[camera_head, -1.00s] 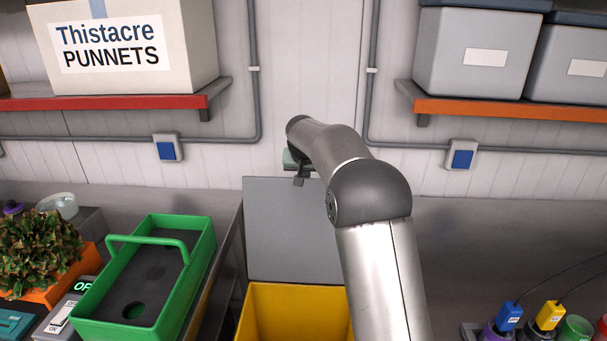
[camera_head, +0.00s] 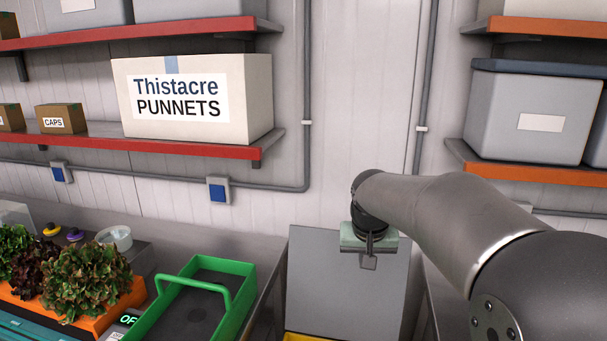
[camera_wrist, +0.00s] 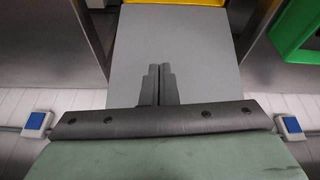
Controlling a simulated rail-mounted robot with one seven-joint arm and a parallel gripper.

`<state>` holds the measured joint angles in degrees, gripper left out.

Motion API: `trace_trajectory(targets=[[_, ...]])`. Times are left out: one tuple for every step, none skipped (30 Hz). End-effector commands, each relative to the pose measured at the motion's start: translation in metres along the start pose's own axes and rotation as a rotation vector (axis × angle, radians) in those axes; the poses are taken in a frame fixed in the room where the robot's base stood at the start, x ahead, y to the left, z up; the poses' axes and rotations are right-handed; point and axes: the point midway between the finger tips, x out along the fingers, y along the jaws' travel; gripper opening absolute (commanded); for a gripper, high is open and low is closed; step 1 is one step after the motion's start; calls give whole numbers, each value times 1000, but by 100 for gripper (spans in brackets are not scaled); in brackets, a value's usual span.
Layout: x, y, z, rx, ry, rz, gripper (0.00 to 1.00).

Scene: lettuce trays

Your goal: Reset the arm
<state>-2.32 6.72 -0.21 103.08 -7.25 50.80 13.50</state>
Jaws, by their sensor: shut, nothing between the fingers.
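My gripper (camera_head: 368,262) hangs at the end of my arm, in front of the upright grey lid (camera_head: 335,270) of the yellow bin (camera_head: 305,338). In the wrist view, its two dark fingers (camera_wrist: 159,70) lie side by side and are shut with nothing between them. The grey lid (camera_wrist: 195,45) shows behind them, with the yellow bin (camera_wrist: 180,2) at the top edge. My arm reaches in from the lower right in the head view.
A green handled tray (camera_head: 240,320) and an orange tray (camera_head: 130,297) of lettuces (camera_head: 85,280) stand on the left bench. Red shelves (camera_head: 200,150) hold a Thistacre Punnets box (camera_head: 235,115). A grey crate (camera_head: 500,115) sits on an orange shelf (camera_head: 540,172) at right.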

Motion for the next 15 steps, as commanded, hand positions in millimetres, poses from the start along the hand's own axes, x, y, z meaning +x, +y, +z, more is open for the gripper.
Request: trace_trajectory(targets=[[-6, 6, 42, -19, -41, -7, 0], [-7, 9, 65, -31, -67, -11, 0], [-8, 12, 96, -48, -99, -18, 0], [-8, 14, 118, -59, -123, -23, 0], [-8, 17, 140, -70, -145, -28, 0], [-8, 19, 168, -85, -172, -35, 0], [-7, 21, 187, -93, -192, -41, 0], [-6, 23, 205, -103, -211, -46, 0], [-5, 25, 228, -113, -233, -51, 0], [-4, 26, 242, -120, -247, -56, 0], [-3, 27, 255, -125, -259, -60, 0], [-2, 28, 270, -133, -274, -65, 0], [-1, 28, 279, -138, -283, -67, 0], [0, 29, 286, -141, -290, -69, 0], [0, 30, 294, -144, -298, -72, 0]])
